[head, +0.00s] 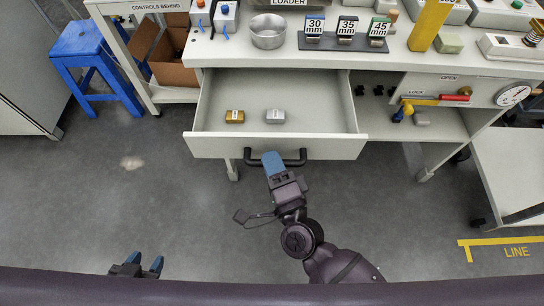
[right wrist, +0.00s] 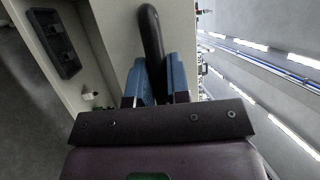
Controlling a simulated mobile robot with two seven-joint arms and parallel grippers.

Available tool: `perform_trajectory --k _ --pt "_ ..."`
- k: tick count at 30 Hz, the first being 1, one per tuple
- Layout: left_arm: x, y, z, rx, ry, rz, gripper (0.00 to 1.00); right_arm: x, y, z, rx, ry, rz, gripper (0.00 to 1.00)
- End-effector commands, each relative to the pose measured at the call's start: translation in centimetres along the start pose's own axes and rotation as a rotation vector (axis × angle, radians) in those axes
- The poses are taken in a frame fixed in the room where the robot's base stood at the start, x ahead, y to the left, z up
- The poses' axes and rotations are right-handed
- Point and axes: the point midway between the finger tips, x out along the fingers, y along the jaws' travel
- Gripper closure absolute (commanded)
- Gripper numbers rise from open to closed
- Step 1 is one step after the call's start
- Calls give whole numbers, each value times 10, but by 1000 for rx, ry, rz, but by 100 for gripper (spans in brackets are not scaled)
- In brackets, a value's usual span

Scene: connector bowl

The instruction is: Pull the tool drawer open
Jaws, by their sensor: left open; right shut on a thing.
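The tool drawer (head: 205,147) stands pulled out from the workbench, and its inside shows. A gold block (head: 234,117) and a grey block (head: 275,116) lie in it. The drawer has a black bar handle (head: 294,161) on its front. My right gripper (head: 272,160) is at the left-middle part of this handle, shut on it. In the right wrist view the dark handle (right wrist: 151,40) runs between the blue fingers (right wrist: 160,85). My left gripper (head: 138,266) is open and empty, low at the left, over the floor and away from the drawer.
A metal bowl (head: 268,38) and labelled 30, 35 and 45 mm blocks (head: 346,30) stand on the workbench top. A blue stool (head: 85,55) and cardboard box (head: 170,62) are at the left. A red-handled lever (head: 455,97) is at the right. The floor before the drawer is clear.

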Motion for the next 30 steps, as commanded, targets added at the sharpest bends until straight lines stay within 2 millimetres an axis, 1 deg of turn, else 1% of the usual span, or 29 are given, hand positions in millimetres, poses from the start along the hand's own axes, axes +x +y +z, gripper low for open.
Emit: perform_trajectory --k 3,4,6,9,16,20,23,30 --pt "0 0 0 0 1 0 57 0 0 0 0 0 1 100" --pt "0 0 0 0 1 0 57 0 0 0 0 0 1 82" --pt "0 0 0 0 1 0 57 0 0 0 -1 0 1 71" --pt "0 0 0 0 1 0 57 0 0 0 -1 0 1 58" --pt "0 0 -1 0 1 0 57 0 0 0 0 0 0 58" --pt "0 0 -1 0 2 0 57 -5 0 0 -2 -1 1 58" --pt "0 0 -2 0 4 0 57 -17 1 0 -3 -1 2 58" --pt "0 0 -3 -3 6 -1 57 -60 1 -1 -2 -1 3 58"
